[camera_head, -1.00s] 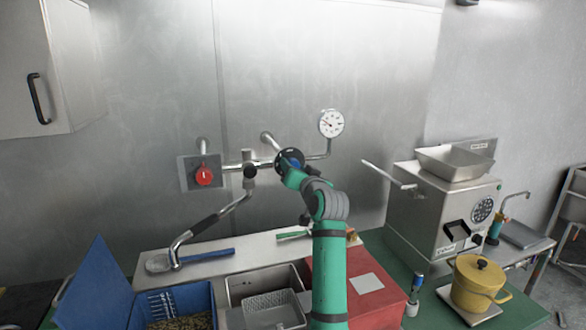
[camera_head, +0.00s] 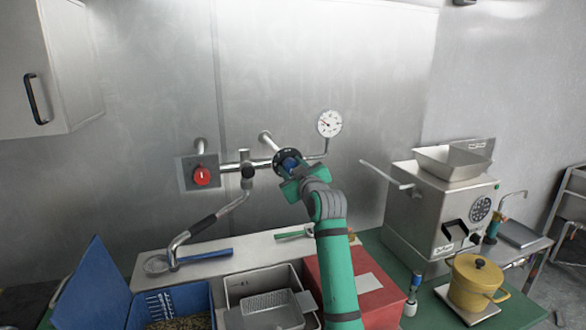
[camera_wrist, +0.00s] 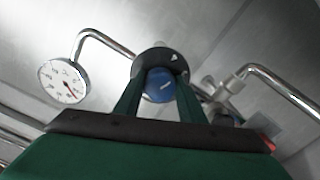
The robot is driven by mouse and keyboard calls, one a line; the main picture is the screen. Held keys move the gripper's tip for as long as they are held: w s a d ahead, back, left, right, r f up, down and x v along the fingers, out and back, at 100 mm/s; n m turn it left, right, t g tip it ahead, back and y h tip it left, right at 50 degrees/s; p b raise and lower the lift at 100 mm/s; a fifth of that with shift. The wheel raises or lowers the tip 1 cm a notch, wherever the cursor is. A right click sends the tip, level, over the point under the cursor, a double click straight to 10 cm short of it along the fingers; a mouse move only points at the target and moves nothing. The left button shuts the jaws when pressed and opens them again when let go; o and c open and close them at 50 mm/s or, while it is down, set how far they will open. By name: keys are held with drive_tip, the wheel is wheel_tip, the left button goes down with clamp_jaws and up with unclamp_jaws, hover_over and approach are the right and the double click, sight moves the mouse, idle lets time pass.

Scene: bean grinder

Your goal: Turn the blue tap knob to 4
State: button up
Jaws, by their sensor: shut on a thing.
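The blue tap knob (camera_wrist: 159,84) sits at the right end of the wall pipe, in front of a dark round dial plate (camera_wrist: 148,62). In the wrist view the knob lies between the two green fingers of my gripper (camera_wrist: 158,98), which is shut on it. A white pointer mark on the knob is tilted. A pale mark shows on the plate's upper right, but I cannot read the numbers. In the head view my gripper (camera_head: 289,176) covers part of the knob (camera_head: 289,162).
A red knob (camera_head: 201,176) is on a plate to the left, with a spout (camera_head: 215,217) beside it. A round gauge (camera_head: 329,123) stands above right. Below are a sink (camera_head: 262,282), a red box (camera_head: 362,285) and a blue bin (camera_head: 180,303). A steel grinder (camera_head: 437,215) stands right.

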drive_tip(key=shift+d+n, duration=0.2)
drive_tip(key=shift+n, duration=0.3)
drive_tip(key=shift+a+n, duration=0.15)
drive_tip(key=shift+n, duration=0.35)
drive_tip(key=shift+f, duration=0.1)
drive_tip(key=o, duration=1)
drive_tip(key=shift+o, duration=0.2)
drive_tip(key=v, duration=1)
drive_tip(key=shift+s, duration=0.4)
drive_tip(key=shift+d, duration=0.2)
